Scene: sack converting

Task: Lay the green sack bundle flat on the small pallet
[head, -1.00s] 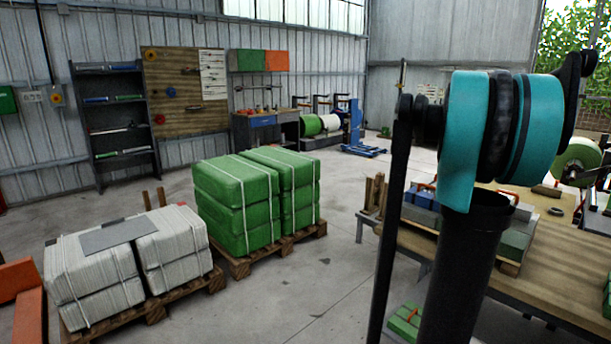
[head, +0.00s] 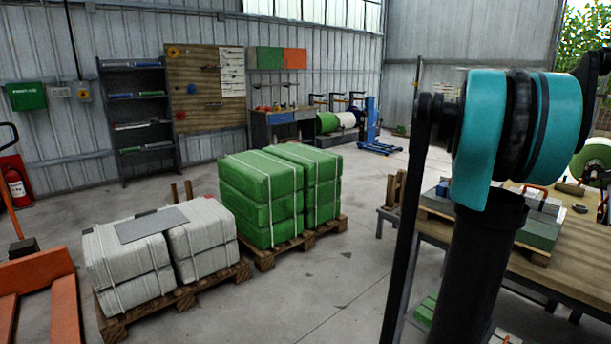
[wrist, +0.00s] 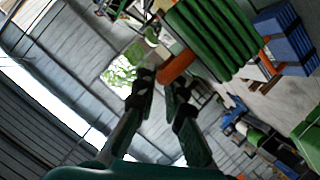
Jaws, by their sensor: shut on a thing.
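In the wrist view my gripper (wrist: 160,92) is shut on the orange handle (wrist: 178,67) of a ribbed green sack bundle (wrist: 214,38). The bundle hangs at the fingertips and is cut off by the top edge. In the head view my arm fills the right side, and the gripper and the held bundle are out of sight. A small wooden pallet (head: 530,253) on the workbench at the right carries grey and green bundles; my arm hides part of it.
The workbench (head: 515,280) stands at the right. Big pallets with green sacks (head: 280,195) and whitish sacks (head: 135,260) stand on the floor. An orange pallet jack (head: 40,275) is at the left. Floor between the sacks and bench (head: 345,270) is clear.

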